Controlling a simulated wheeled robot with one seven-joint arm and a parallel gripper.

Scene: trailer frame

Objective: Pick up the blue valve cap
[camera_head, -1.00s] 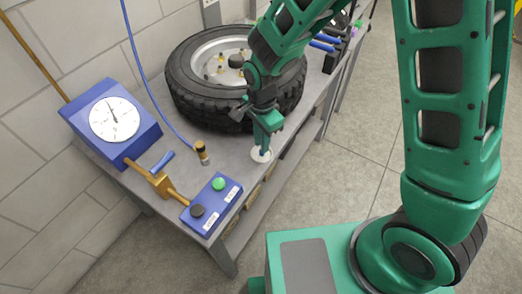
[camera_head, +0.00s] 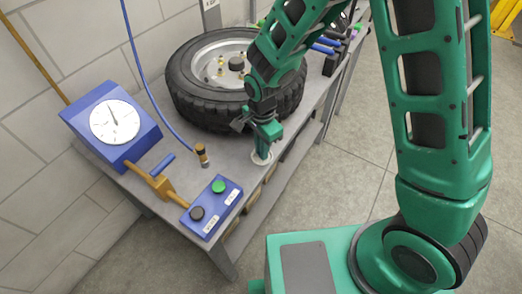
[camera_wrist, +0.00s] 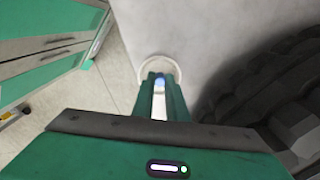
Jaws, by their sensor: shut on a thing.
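My gripper (camera_head: 263,151) points down over a small round white dish (camera_head: 261,159) near the front edge of the grey bench. In the wrist view its two green fingers are shut on the small blue valve cap (camera_wrist: 159,80), which shows between the fingertips. The fingers hide most of the cap. The dish also shows in the wrist view (camera_wrist: 176,66), just beyond the fingertips. I cannot tell whether the cap still touches the dish. In the head view the cap is hidden by the gripper.
A tyre on a rim (camera_head: 205,100) lies close behind my gripper. A blue gauge box (camera_head: 140,135), a brass fitting with a blue lever (camera_head: 160,185), a blue button box (camera_head: 228,206) and a hose end (camera_head: 202,154) stand to the left. Blue-handled tools (camera_head: 325,47) lie farther back.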

